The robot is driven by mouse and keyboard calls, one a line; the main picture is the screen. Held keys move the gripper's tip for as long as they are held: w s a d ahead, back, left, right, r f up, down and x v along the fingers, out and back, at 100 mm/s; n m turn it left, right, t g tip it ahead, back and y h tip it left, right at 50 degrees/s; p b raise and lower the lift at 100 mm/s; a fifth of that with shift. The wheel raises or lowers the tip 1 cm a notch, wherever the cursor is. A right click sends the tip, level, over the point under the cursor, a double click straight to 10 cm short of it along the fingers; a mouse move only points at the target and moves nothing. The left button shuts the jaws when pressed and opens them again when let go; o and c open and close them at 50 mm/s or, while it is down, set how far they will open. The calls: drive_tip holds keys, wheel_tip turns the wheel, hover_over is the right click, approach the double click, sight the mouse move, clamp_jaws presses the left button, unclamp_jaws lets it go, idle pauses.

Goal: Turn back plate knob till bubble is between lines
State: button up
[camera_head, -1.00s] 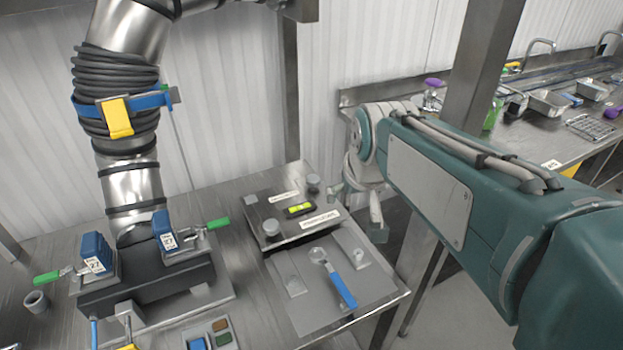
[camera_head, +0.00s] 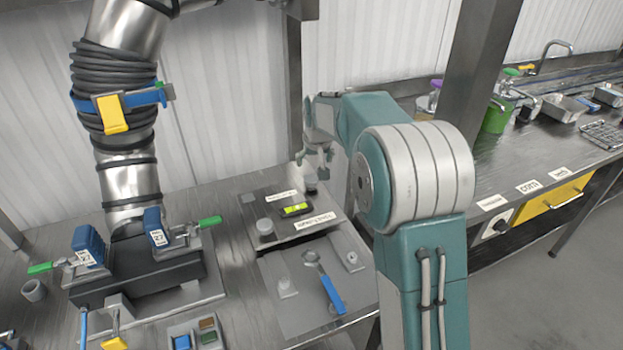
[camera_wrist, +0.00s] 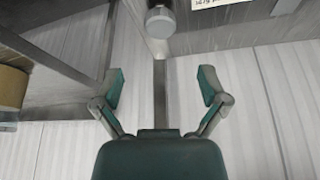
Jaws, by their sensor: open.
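The steel plate (camera_head: 262,205) lies on the bench in the head view. It carries a bubble level (camera_head: 295,209) with a yellow-green vial; the bubble and lines are too small to read. A grey round knob (camera_head: 310,183) stands at the plate's back right corner. It appears to be the knob at the top of the wrist view (camera_wrist: 160,22). Another round knob (camera_head: 266,229) is at the front left. My gripper (camera_head: 316,157) is open and empty, just above and behind the back knob. In the wrist view my gripper (camera_wrist: 162,85) shows its fingers apart, with the knob beyond them, not between them.
A grey panel (camera_head: 274,270) with a blue-handled tool (camera_head: 331,293) lies in front of the plate. A steel pipe with a clamp fixture (camera_head: 140,275) stands to the left. A steel post (camera_head: 293,90) and the wall are close behind my gripper.

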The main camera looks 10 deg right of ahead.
sight(311, 178)
drive_tip(key=x, duration=1)
drive_tip(key=shift+f, duration=0.1)
drive_tip(key=shift+a, duration=0.1)
drive_tip(key=shift+a, duration=0.1)
drive_tip(key=c, duration=0.4)
drive_tip(key=shift+s, duration=0.1)
drive_tip(key=c, duration=0.7)
